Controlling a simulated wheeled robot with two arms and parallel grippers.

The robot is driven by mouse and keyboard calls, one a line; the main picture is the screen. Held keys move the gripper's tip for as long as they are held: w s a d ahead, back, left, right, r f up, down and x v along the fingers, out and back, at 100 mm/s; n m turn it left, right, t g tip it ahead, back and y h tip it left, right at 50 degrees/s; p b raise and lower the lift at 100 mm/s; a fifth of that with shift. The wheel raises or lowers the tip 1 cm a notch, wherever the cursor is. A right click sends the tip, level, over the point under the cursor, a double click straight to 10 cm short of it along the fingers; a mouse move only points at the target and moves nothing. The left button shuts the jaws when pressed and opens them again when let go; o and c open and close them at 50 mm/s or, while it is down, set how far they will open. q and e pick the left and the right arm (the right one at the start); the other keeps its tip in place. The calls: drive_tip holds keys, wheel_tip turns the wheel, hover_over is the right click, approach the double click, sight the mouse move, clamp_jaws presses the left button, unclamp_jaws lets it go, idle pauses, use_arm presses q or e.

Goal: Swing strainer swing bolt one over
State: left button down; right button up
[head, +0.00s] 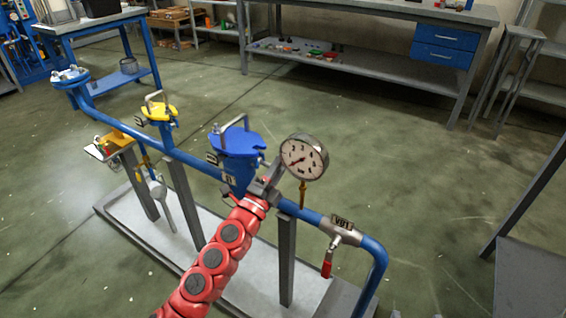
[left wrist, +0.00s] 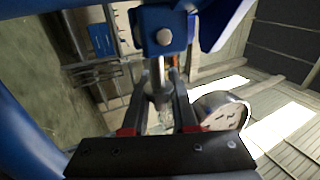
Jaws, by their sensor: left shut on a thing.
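The blue strainer (head: 236,172) stands on the blue pipe, with its blue lid (head: 240,139) and a bent metal handle on top. My left gripper (head: 268,180), on the red arm, is at the strainer's right side, just left of the pressure gauge. In the left wrist view my left gripper (left wrist: 161,98) has its two dark fingers shut on a metal swing bolt (left wrist: 159,74). The bolt runs from the fingers to a blue lug (left wrist: 158,32) with a round pin head. The bolt's gripped end is partly hidden by the fingers. My right gripper is not in view.
The pressure gauge (head: 304,157) stands close right of my left gripper; it also shows in the left wrist view (left wrist: 222,112). A valve with a red handle (head: 327,263) is further right. A yellow-topped fitting (head: 158,111) is to the left. The floor behind the pipe is clear.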

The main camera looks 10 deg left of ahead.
use_arm(q)
drive_tip(key=shift+f+m, duration=0.1)
drive_tip(key=shift+m, duration=0.2)
drive_tip(key=c, duration=0.9)
unclamp_jaws()
drive_tip(key=v, duration=1.7)
drive_tip(key=shift+a+f+p, duration=0.15)
drive_tip(key=shift+p, duration=0.25)
